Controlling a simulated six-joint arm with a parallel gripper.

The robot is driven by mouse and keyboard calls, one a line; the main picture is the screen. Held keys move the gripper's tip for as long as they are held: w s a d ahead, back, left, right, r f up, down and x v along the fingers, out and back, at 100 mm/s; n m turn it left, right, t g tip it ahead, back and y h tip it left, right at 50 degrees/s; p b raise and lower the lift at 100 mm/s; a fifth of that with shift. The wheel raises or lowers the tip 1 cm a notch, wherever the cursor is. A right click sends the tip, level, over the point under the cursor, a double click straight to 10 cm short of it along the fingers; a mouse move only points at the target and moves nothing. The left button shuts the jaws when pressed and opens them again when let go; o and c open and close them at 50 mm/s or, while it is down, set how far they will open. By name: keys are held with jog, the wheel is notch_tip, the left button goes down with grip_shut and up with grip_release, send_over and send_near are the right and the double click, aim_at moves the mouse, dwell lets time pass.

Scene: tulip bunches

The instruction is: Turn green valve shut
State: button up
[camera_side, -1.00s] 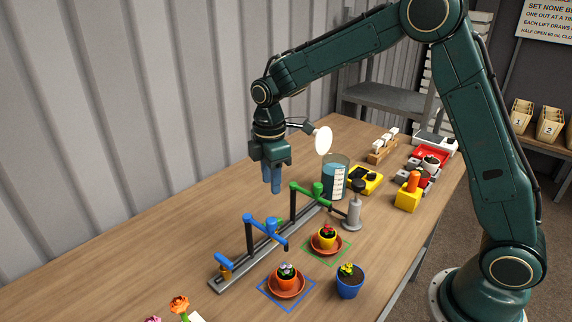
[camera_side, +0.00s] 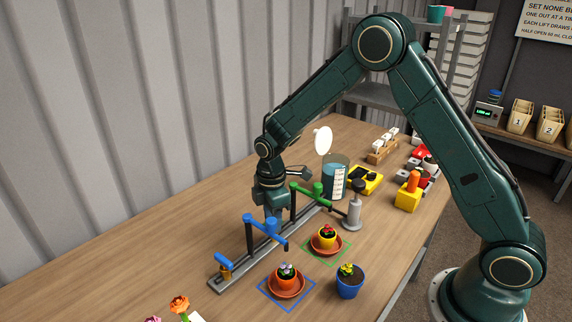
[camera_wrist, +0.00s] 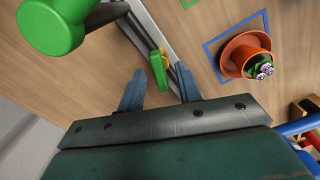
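The green valve handle (camera_wrist: 158,72) is a small lever on a brass-yellow fitting on the grey rail, seen in the wrist view. My gripper (camera_wrist: 160,72) is open, with its two blue-grey fingers one on each side of the lever and a visible gap to each. In the side view my gripper (camera_side: 274,212) is low over the rail, behind the blue spout; the green handle is hidden there. The green spout (camera_side: 307,191) stands on its post to the right, and its round green head (camera_wrist: 52,25) is large in the wrist view.
The blue spout (camera_side: 262,224) and blue valve handle (camera_side: 224,260) stand close by on the rail (camera_side: 243,263). Potted flowers sit in front: an orange pot (camera_side: 286,282), a yellow pot (camera_side: 325,243) and a blue pot (camera_side: 348,286). A water beaker (camera_side: 333,185) stands behind.

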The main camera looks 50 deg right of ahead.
grip_shut()
jog(key=shift+m, duration=0.3)
jog(key=m, duration=1.2)
jog(key=shift+m, duration=0.3)
dwell(0.5)
grip_release()
